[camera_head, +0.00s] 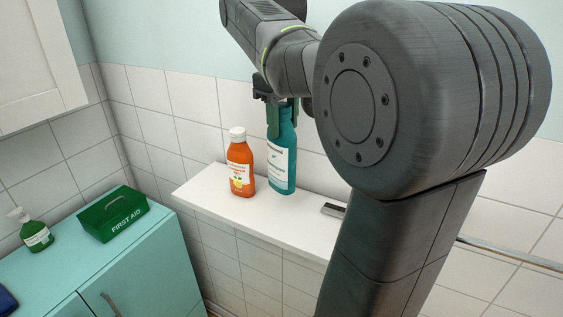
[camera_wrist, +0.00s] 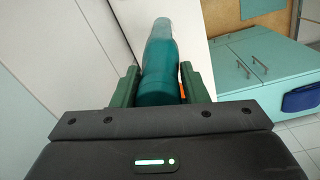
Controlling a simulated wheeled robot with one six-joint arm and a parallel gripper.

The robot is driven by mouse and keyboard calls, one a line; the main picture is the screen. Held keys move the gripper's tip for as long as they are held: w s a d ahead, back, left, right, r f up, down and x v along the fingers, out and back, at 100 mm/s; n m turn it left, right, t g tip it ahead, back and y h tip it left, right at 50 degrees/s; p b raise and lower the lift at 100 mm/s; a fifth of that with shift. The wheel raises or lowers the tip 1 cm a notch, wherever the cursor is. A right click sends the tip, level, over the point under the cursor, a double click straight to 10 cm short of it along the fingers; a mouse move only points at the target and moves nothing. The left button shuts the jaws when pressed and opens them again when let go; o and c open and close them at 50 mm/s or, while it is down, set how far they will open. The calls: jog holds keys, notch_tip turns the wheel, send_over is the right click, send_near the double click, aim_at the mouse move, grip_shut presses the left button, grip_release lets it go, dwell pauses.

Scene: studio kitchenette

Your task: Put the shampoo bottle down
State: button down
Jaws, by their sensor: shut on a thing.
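The shampoo bottle (camera_head: 282,160) is teal with a white label and stands upright at the white shelf (camera_head: 221,203), its base at the shelf's surface. I cannot tell for sure whether the base touches it. My gripper (camera_head: 276,115) is shut on the bottle's upper part from above and behind. In the wrist view the teal bottle (camera_wrist: 160,62) sits between the two green fingers of my gripper (camera_wrist: 160,82). My arm hides the right part of the shelf in the head view.
An orange bottle (camera_head: 240,164) with a white cap stands just left of the shampoo bottle. A small grey object (camera_head: 333,210) lies on the shelf to the right. A teal cabinet (camera_head: 145,257) below left holds a green first aid box (camera_head: 113,213) and a green pump bottle (camera_head: 36,232).

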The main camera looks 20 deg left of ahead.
aim_at(283, 147)
jog(key=shift+f, duration=3.2)
jog(key=c, duration=0.8)
grip_release()
jog(key=shift+c, duration=0.2)
